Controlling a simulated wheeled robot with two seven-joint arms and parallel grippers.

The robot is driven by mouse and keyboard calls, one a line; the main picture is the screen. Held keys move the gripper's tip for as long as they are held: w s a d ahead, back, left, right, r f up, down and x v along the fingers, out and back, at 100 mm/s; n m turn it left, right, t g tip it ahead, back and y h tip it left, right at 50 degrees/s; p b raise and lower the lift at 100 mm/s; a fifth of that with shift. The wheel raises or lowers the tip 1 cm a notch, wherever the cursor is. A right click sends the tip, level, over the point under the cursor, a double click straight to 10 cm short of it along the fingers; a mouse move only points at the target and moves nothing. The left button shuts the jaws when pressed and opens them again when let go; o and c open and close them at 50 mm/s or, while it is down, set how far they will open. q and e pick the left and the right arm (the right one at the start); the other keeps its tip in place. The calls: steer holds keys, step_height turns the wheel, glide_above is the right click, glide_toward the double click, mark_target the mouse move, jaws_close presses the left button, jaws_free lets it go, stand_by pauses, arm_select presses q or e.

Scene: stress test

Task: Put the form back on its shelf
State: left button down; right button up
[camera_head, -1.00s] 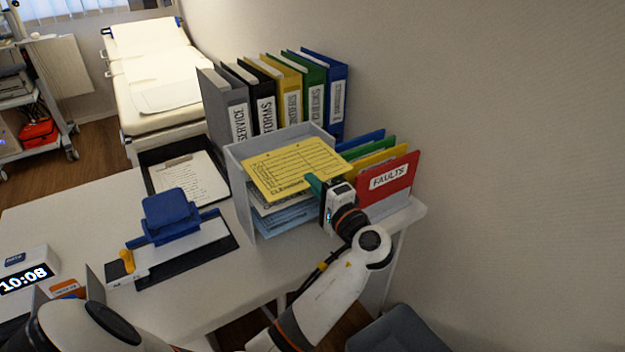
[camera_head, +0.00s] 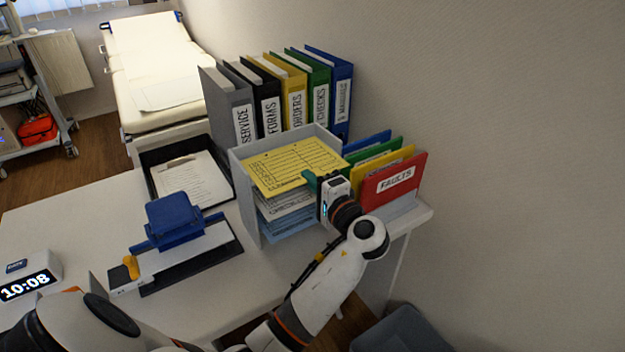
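The yellow form (camera_head: 290,160) is a printed sheet at the top of a grey shelf unit (camera_head: 247,203) on the desk. It lies roughly level between the unit's side walls, above the stacked white papers (camera_head: 285,205) and blue papers (camera_head: 292,224). I cannot tell whether its whole underside rests on a tier. My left gripper (camera_head: 309,179), with green fingertips, is at the form's near right edge and appears shut on it. The lower finger is hidden. My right gripper is not in view.
Upright binders (camera_head: 296,100) stand behind the shelf unit; coloured folders (camera_head: 392,182) stand at its right, near my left wrist. A clipboard tray (camera_head: 148,160), a blue hole punch (camera_head: 173,215) and a clock (camera_head: 28,278) are to the left. The front desk surface is partly clear.

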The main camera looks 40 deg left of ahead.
arm_select(q)
steer(key=shift+w+a, duration=0.1)
steer(key=shift+a, duration=0.15)
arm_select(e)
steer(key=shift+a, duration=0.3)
arm_select(q)
steer(key=shift+w+a, duration=0.15)
steer(key=shift+a, duration=0.2)
stand_by(0.4)
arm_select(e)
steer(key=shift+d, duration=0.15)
arm_select(q)
steer(key=c, duration=1.6)
jaws_free()
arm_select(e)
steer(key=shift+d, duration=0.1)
arm_select(q)
steer(key=shift+d, duration=0.1)
